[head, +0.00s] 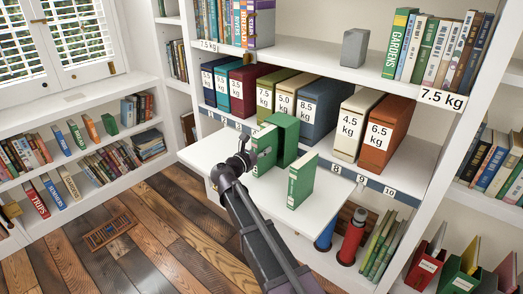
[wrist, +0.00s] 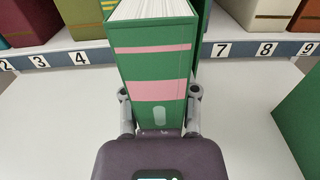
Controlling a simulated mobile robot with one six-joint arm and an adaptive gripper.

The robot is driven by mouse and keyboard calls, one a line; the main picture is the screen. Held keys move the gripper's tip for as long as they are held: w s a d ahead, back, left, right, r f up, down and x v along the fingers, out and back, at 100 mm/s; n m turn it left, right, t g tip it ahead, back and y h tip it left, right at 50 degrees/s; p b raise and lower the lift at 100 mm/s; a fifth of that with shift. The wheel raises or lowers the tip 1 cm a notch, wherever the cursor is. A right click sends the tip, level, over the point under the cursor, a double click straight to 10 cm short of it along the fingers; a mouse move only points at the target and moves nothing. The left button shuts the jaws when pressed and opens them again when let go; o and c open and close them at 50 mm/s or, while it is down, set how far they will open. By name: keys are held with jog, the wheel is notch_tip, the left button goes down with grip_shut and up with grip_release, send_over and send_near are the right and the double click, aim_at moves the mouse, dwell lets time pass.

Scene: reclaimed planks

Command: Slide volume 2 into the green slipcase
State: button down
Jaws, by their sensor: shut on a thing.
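My gripper (head: 243,160) is shut on a green book (head: 264,146). In the wrist view the book (wrist: 152,65) stands upright, its spine with pink bands towards me and its white pages showing on top. A taller plain green case, seemingly the slipcase (head: 287,128), stands just beyond and to the right of the held book. In the wrist view only a dark green strip of it (wrist: 203,38) shows past the book's right edge. I cannot tell whether the book's far end is inside it. The volume number is not readable.
Another green book (head: 302,183) stands upright on the white pull-out board (head: 213,151), right of the case. Weight-labelled boxes (head: 322,103) fill the shelf behind, above a numbered strip (wrist: 222,50). The board's left part is clear. Red and blue cylinders stand below.

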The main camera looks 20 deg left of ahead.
jog(key=shift+x, duration=1.05)
jog(key=shift+c, duration=1.5)
grip_release()
jog(key=v, duration=1.2)
jog(key=c, duration=0.4)
jog(key=shift+r+p, duration=0.35)
jog(key=c, duration=0.7)
jog(key=r+p, duration=0.1)
jog(key=s+r+n+p, duration=0.1)
jog(key=r+p, duration=0.1)
jog(key=r+n+p, duration=0.1)
jog(key=r+p, duration=0.1)
jog(key=shift+s+a, duration=0.25)
jog(key=shift+a, duration=0.1)
